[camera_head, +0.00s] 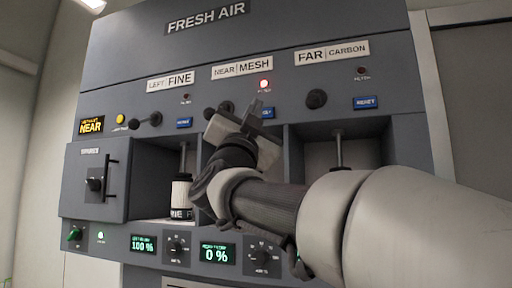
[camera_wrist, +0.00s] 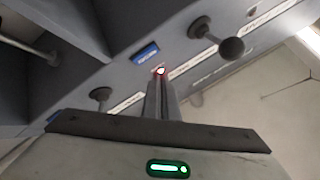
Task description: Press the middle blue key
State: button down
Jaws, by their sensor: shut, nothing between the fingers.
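The middle blue key (camera_head: 268,112) sits on the grey panel below the NEAR MESH label and the lit red light. In the head view my gripper (camera_head: 256,104) covers its left part. In the wrist view a blue key (camera_wrist: 146,54) beside the red light, which looks like the middle one, is in clear sight. My gripper (camera_wrist: 161,80) is shut and empty, its fingertips close to the red light in that picture. Whether the tips touch the panel I cannot tell. The left blue key (camera_head: 184,123) and right blue key (camera_head: 366,103) are uncovered.
Dark round knobs stick out beside the keys, one left of the middle key (camera_head: 224,108) and one right of it (camera_head: 316,98). The lit red light (camera_head: 264,83) is above. Open bays lie below; the left one holds a black-and-white canister (camera_head: 181,194).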

jog(key=shift+w+d, duration=0.3)
jog(key=shift+w, duration=0.6)
dwell(1.4)
jog(key=shift+w+d, duration=0.15)
jog(key=shift+w, duration=0.2)
jog(key=shift+w+d, duration=0.15)
jog(key=shift+w, duration=0.2)
dwell(0.6)
dwell(0.3)
jog(key=shift+s+a+b, duration=0.3)
jog(key=shift+s+b, duration=0.05)
jog(key=shift+s, duration=0.35)
jog(key=shift+s, duration=0.1)
jog(key=s, duration=0.1)
jog(key=s+a+b, duration=0.1)
jog(key=s, duration=0.2)
jog(key=shift+s+a, duration=0.3)
jog(key=shift+a, duration=0.05)
